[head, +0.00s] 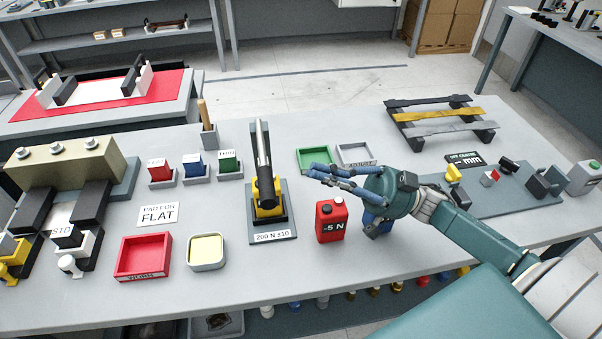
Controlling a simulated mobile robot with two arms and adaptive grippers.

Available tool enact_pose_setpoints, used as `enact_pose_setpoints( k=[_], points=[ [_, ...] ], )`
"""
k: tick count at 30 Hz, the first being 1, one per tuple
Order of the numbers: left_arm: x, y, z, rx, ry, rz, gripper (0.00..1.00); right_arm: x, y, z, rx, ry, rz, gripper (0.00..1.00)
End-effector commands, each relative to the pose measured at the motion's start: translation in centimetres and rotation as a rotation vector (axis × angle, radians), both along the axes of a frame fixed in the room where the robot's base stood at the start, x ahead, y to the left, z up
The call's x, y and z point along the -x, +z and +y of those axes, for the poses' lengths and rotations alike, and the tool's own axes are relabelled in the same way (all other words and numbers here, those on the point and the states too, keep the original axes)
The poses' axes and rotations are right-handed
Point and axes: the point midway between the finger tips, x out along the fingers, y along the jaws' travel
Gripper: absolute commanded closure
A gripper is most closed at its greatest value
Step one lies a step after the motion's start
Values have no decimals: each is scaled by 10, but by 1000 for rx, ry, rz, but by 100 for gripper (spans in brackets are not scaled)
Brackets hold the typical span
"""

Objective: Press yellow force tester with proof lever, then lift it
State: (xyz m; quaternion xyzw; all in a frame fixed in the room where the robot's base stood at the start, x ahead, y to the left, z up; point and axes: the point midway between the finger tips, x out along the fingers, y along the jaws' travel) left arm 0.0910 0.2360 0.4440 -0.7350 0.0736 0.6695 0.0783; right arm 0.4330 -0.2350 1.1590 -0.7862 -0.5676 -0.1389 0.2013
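The yellow force tester (277,187) stands on a dark base plate near the table's middle, with a "200 N ±10" label at its front. My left gripper is out of view.
A red "-5 N" can (331,221) stands below my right gripper, and a blue object (377,223) is partly hidden under the hand. Green (317,159) and grey trays lie behind. A red tray (143,258) and a yellow-filled tray (206,252) are front left.

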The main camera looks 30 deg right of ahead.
Motion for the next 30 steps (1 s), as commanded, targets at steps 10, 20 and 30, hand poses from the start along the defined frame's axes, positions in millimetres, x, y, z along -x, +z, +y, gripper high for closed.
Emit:
enact_pose_setpoints(
  k=[10, 20, 30],
  points=[
    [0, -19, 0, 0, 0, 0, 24, -7, 53, -14, 353, 127, 0, 100],
    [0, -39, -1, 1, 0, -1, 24, 0, 104, -9, 805, 158, 87, 100],
    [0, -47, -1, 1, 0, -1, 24, 8, 122, -4, 1042, 100, 171, 100]
  ],
)
